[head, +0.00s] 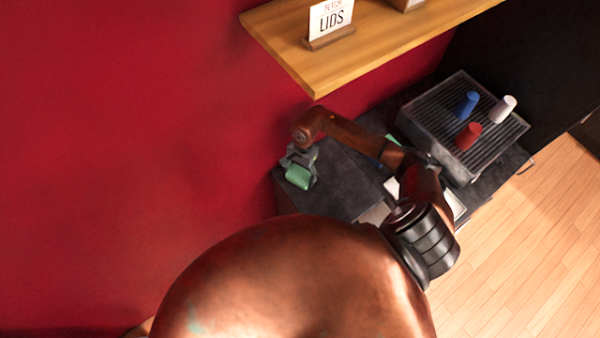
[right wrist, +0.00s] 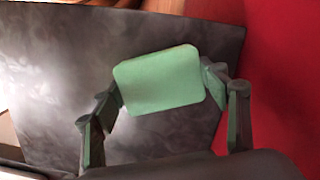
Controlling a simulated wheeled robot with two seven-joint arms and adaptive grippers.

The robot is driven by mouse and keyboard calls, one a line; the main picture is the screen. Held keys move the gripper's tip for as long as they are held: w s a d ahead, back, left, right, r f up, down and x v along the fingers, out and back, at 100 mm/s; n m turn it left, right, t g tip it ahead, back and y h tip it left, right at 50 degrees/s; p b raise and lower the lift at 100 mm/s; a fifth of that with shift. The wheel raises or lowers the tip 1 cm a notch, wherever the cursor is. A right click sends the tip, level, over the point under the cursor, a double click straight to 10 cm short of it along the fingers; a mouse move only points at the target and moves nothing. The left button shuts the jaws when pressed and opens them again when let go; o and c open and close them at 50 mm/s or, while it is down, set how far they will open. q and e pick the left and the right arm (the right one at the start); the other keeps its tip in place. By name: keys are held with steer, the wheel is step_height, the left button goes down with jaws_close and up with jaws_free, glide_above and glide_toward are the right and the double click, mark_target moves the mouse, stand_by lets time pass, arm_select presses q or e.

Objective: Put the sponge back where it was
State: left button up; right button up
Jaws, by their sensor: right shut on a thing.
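The sponge (head: 298,177) is a small green block with rounded corners. My right gripper (head: 299,163) is shut on it, above or at the left end of the dark counter, close to the red wall. In the right wrist view the sponge (right wrist: 158,80) sits between the two fingertips of my right gripper (right wrist: 160,86), with the dark grey surface behind it. I cannot tell whether the sponge touches the counter. My left gripper is not in view.
The dark counter (head: 342,190) runs along the red wall. A grated metal tray (head: 435,115) holds a blue cup (head: 467,104), a white cup (head: 503,109) and a red cup (head: 468,136).

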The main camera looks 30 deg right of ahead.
mark_target(302, 172)
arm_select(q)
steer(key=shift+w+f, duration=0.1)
arm_select(e)
steer(key=shift+f, duration=0.2)
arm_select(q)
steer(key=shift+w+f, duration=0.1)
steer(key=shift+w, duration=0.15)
arm_select(e)
steer(key=o, duration=1.1)
steer(key=shift+r, duration=0.1)
steer(key=shift+r, duration=0.15)
arm_select(q)
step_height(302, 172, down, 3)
steer(key=b, duration=0.3)
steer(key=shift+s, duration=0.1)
arm_select(e)
step_height(302, 172, up, 12)
steer(key=d, duration=0.1)
steer(key=shift+w+d, duration=0.15)
steer(key=shift+w, duration=0.2)
